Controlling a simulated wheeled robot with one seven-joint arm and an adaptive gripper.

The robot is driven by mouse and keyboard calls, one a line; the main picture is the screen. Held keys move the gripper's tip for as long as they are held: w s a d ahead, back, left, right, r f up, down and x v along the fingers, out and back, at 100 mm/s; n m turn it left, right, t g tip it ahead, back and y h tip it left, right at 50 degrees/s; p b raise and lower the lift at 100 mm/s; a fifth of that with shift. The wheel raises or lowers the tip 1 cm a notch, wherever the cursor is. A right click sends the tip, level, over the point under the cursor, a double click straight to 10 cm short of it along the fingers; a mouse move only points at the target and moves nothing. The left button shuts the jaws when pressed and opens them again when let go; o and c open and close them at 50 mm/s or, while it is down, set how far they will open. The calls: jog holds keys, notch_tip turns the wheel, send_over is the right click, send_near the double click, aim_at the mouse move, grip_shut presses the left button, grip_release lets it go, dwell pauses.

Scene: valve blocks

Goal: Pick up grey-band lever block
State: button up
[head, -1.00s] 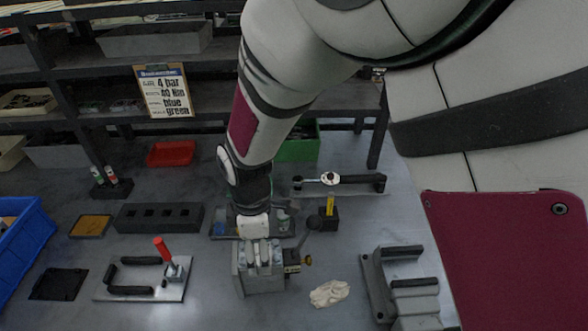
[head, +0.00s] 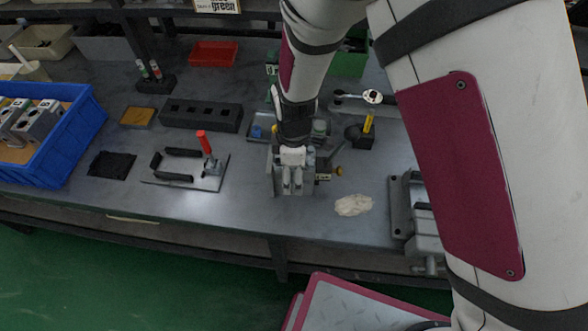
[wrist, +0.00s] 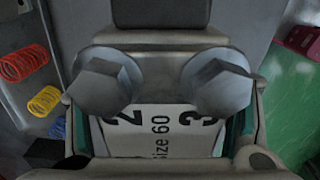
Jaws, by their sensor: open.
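A grey metal block (head: 306,186) stands on the bench below my gripper in the head view. A dark lever with a ball knob and a brass-coloured fitting stick out to its right. My gripper (head: 292,180) points down at the top of this block and is open; I cannot tell whether its fingers touch it. In the wrist view two hexagonal metal heads (wrist: 104,88) flank a white label (wrist: 158,128) reading "2", "3" and "Size 60". No grey band can be made out, as my gripper and arm cover part of the block.
A blue crate (head: 88,120) with grey blocks is at the left. A plate with a red-handled clamp (head: 204,143), a black slotted block (head: 200,115), a crumpled cloth (head: 354,205) and a grey fixture (head: 408,205) surround the block. Coloured springs (wrist: 22,62) lie nearby.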

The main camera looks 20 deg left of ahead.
grip_shut()
jog(key=shift+r, duration=0.1)
jog(key=shift+r, duration=0.1)
